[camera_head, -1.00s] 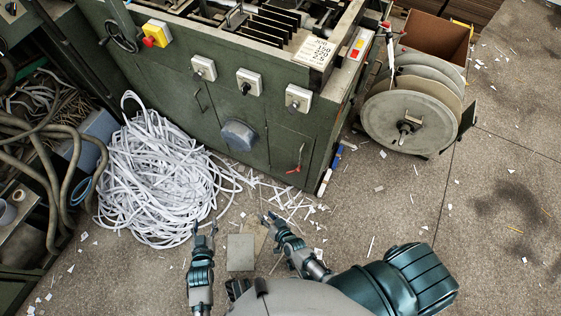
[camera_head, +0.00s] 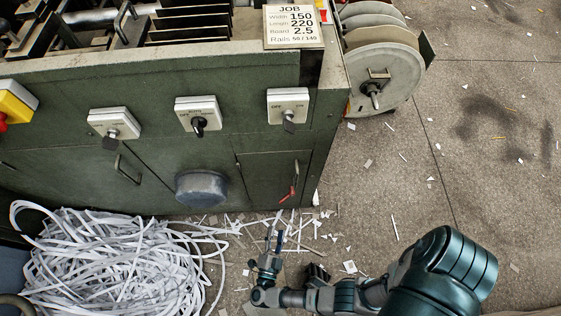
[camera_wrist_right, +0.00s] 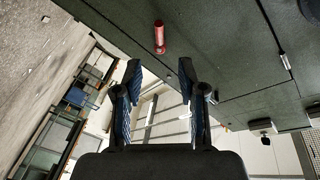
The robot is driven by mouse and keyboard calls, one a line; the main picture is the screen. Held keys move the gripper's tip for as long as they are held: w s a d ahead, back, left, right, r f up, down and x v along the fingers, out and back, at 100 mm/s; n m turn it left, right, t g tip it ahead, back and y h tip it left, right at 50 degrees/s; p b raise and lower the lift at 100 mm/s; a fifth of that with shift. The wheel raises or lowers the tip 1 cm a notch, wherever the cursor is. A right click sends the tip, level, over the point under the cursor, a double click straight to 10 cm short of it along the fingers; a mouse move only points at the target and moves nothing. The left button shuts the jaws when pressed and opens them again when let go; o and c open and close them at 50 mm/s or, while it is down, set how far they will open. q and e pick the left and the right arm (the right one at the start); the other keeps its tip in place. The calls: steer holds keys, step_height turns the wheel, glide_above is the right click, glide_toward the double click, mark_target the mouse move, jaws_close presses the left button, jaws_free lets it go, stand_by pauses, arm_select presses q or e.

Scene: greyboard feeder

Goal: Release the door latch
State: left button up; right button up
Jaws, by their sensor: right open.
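The door latch, a small red handle (camera_head: 289,192), is on the right side of a small green door (camera_head: 268,178) low on the machine's front. It hangs tilted, and the door looks closed. In the right wrist view the red handle (camera_wrist_right: 159,37) shows ahead of the fingers, a little beyond them and between their lines. My right gripper (camera_head: 274,236) is below and left of the handle, apart from it. Its two fingers (camera_wrist_right: 158,85) are spread with nothing between them. My left gripper is not in the head view.
A pile of white paper strips (camera_head: 115,262) lies on the floor at the left. Rotary switches (camera_head: 198,117) and a round grey cover (camera_head: 202,188) stick out from the machine front. A reel (camera_head: 380,75) stands at the back right. The floor at right is mostly clear.

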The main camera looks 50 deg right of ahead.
mark_target(283, 199)
steer(key=x, duration=1.3)
steer(key=shift+w+d+f+b, duration=0.15)
steer(key=shift+w+d+b, duration=0.1)
steer(key=shift+b, duration=0.15)
steer(key=shift+s, duration=0.1)
jaws_close()
